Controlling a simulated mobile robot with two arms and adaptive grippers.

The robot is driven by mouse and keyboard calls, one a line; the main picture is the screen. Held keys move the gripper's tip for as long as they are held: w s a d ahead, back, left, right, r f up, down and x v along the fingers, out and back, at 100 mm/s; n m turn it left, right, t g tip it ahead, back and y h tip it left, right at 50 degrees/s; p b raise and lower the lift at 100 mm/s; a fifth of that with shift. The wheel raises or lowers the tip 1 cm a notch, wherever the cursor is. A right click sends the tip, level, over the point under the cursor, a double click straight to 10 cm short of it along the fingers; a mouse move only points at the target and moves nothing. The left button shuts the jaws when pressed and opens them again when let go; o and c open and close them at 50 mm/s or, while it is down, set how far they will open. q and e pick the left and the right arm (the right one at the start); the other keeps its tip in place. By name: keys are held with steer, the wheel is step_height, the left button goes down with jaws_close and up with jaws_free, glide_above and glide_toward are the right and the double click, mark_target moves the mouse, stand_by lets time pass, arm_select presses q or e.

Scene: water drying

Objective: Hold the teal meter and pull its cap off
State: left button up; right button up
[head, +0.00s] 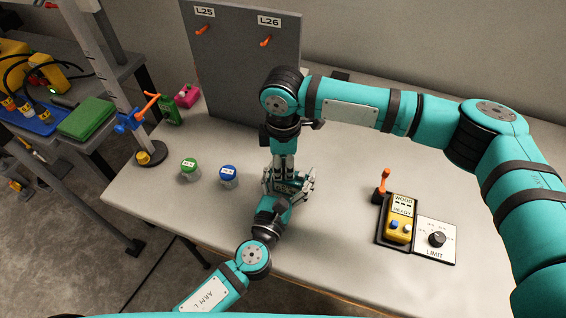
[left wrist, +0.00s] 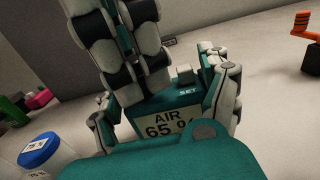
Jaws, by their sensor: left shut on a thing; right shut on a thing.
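My right gripper (head: 284,160) reaches down from above and is shut at the meter's upper end. In the left wrist view its pale and black fingers (left wrist: 125,45) have a narrow teal strip between them, which looks like the cap. The fingers hide most of the cap, and I cannot tell whether it is seated or apart.
A green-lidded jar (head: 189,169) and a blue-lidded jar (head: 228,176) stand left of the grippers. A yellow meter (head: 400,218) sits in a dark holder beside a LIMIT dial plate (head: 436,241) at right. A grey board (head: 243,70) with orange hooks stands behind.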

mark_target(283, 164)
jaws_close()
steer(key=shift+r, duration=0.2)
steer(key=shift+r, duration=0.95)
steer(key=shift+r, duration=2)
arm_select(q)
steer(key=o, duration=1.7)
steer(key=shift+c, duration=0.2)
